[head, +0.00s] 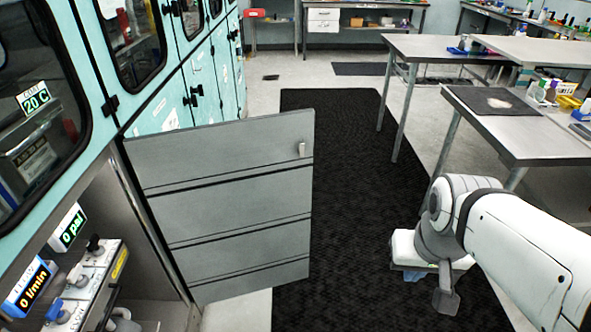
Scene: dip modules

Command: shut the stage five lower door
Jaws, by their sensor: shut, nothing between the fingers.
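The lower door (235,205) is a grey panel with horizontal ridges. It stands wide open, swung out from the teal machine on its left edge into the aisle. A small light knob or latch (302,149) sits near its upper right corner. The opening behind it shows valves and gauges. My gripper (446,300) is to the right of the door, low over the dark mat, apart from the door. Its fingers look closed together and hold nothing; part of it is hidden behind my arm's wrist.
The cabinet shows a "0 psi" display (68,228) and a "0 l/min" display (28,287). A black ribbed mat (345,200) covers the aisle, with free floor between door and arm. Workbenches (525,140) stand at the right, with legs near my arm.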

